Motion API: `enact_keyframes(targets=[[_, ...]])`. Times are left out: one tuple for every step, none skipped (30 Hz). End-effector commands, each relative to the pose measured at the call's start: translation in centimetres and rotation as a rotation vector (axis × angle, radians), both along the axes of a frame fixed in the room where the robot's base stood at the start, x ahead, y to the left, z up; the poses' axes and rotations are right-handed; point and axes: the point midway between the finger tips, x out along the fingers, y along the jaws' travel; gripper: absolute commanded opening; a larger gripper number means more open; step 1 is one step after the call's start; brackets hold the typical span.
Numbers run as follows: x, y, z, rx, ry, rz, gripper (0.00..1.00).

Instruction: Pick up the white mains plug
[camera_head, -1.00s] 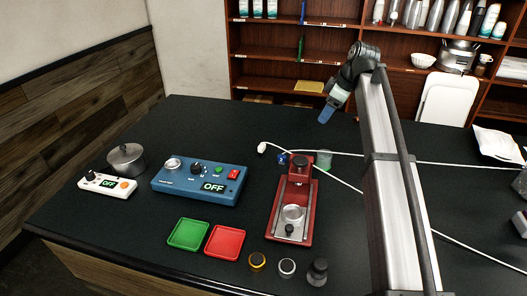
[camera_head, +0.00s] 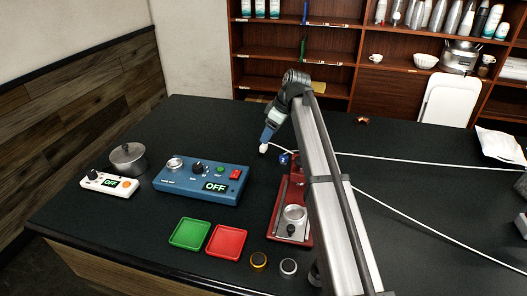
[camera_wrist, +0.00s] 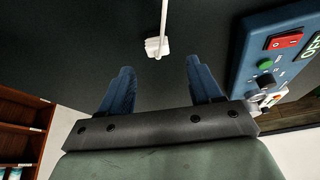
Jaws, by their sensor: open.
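The white mains plug (camera_head: 263,149) lies on the black table behind the red brewer, at the end of a white cable. My gripper (camera_head: 267,139) is just above and beside it, pointing down. In the wrist view the plug (camera_wrist: 157,46) sits beyond the fingertips, roughly centred between them, with its cable running up out of the picture. The two blue fingers of my gripper (camera_wrist: 157,75) are spread wide and empty, and nothing lies between them. The red brewer (camera_head: 291,215) is partly hidden by my arm.
A blue control box (camera_head: 200,182) with an OFF display stands left of the plug; its edge shows at the right of the wrist view. Green (camera_head: 190,234) and red (camera_head: 226,241) trays lie in front.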

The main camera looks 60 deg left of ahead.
Motion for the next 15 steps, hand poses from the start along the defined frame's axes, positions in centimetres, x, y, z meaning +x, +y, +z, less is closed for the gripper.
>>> enact_keyframes(targets=[[-0.2, 0.3, -0.8, 0.000, 0.000, 0.000, 0.64], [-0.3, 0.4, -1.2, 0.000, 0.000, 0.000, 0.64], [-0.3, 0.5, -1.5, 0.000, 0.000, 0.000, 0.64], [-0.4, 0.6, -1.8, 0.000, 0.000, 0.000, 0.64], [-0.4, 0.7, -1.9, 0.000, 0.000, 0.000, 0.64], [-0.4, 0.7, -2.1, 0.000, 0.000, 0.000, 0.64], [-0.4, 0.7, -2.2, 0.001, -0.001, 0.000, 0.64], [-0.5, 0.8, -2.3, 0.001, -0.001, 0.000, 0.64], [-0.5, 0.8, -2.5, 0.001, -0.001, 0.000, 0.64], [-0.5, 0.9, -2.6, 0.001, -0.001, 0.000, 0.64], [-0.5, 1.0, -2.8, 0.001, -0.001, 0.000, 0.64], [-0.6, 1.1, -3.2, 0.001, -0.001, 0.000, 0.64], [-0.6, 1.2, -3.4, 0.001, -0.001, 0.000, 0.64], [-0.7, 1.3, -3.8, 0.001, -0.001, 0.000, 0.64], [-0.7, 1.5, -4.2, 0.000, 0.000, 0.000, 0.64]])
